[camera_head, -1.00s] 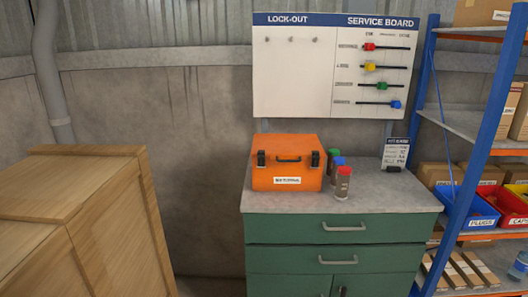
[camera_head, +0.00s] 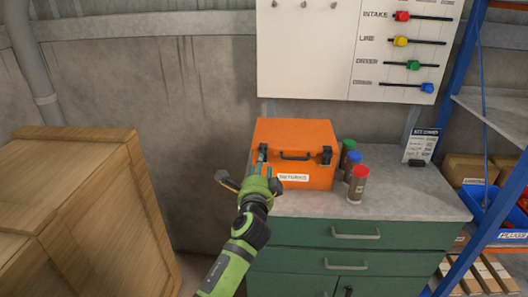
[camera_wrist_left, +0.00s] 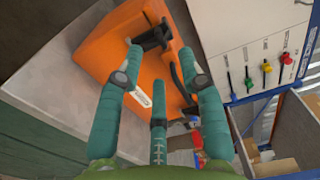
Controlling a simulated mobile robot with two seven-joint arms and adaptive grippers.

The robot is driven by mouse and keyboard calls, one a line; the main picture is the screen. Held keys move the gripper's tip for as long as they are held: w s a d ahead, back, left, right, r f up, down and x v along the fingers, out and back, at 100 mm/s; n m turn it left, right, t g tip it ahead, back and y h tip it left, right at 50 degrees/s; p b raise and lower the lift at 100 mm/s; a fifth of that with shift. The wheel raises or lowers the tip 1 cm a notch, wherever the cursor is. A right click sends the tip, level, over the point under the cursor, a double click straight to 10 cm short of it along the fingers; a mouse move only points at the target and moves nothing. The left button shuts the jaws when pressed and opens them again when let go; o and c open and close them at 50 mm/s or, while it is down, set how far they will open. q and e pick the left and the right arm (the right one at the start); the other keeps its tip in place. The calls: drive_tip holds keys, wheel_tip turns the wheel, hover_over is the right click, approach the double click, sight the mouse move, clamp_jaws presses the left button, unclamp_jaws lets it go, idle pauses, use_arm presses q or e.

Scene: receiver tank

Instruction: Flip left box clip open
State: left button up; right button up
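The orange box (camera_head: 300,133) stands on the green cabinet, with a white label and a black handle (camera_head: 297,157) on its front. Its right clip (camera_head: 326,155) is black and shows at the right of the front. The left clip is mostly hidden behind my left gripper (camera_head: 262,158) in the head view. In the left wrist view the black left clip (camera_wrist_left: 150,40) lies just beyond the teal fingers of my left gripper (camera_wrist_left: 160,55). The fingers are spread and hold nothing; I cannot tell whether they touch the clip. My right gripper is out of view.
Several capped bottles (camera_head: 357,184) stand right of the box. The cabinet's grey top (camera_head: 415,200) is mostly clear beside them. A wooden crate (camera_head: 80,200) stands left, a blue-framed shelf (camera_head: 500,110) right, and the service board (camera_head: 345,60) hangs behind.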

use_arm(q)
drive_tip(key=w+b, duration=0.1)
drive_tip(key=w, duration=0.5)
drive_tip(key=shift+w, duration=0.15)
drive_tip(key=shift+f, duration=0.1)
clamp_jaws()
